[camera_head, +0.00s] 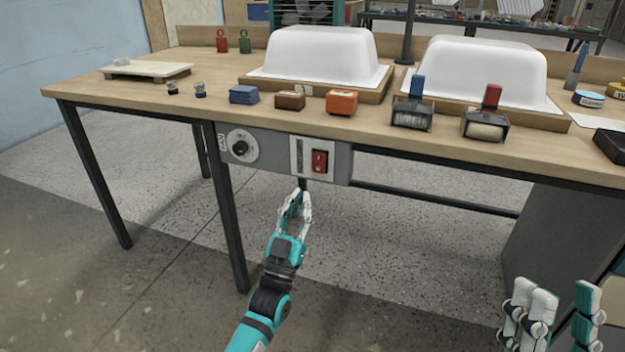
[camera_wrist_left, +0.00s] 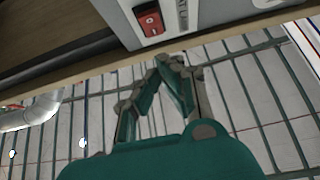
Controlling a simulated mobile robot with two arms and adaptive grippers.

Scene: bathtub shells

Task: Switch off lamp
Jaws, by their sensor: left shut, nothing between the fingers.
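A red rocker switch (camera_head: 319,161) sits on a light plate at the right end of a grey control panel (camera_head: 275,158) under the table's front edge. The switch also shows at the top of the left wrist view (camera_wrist_left: 149,20), with partly cut-off lettering beside it. My left gripper (camera_head: 301,198) is shut and empty, just below the panel and apart from the switch. Its fingertips also show in the left wrist view (camera_wrist_left: 172,62). My right gripper (camera_head: 557,305) is open and empty at the lower right. No lamp head is clearly visible; a black post (camera_head: 408,32) rises behind the shells.
The panel also carries a round dial (camera_head: 241,146) to the left. The wooden table (camera_head: 150,95) holds two white tub shells (camera_head: 318,52), coloured blocks and two rollers (camera_head: 411,112). Black table legs (camera_head: 233,215) stand left of my left arm. Floor space in front is clear.

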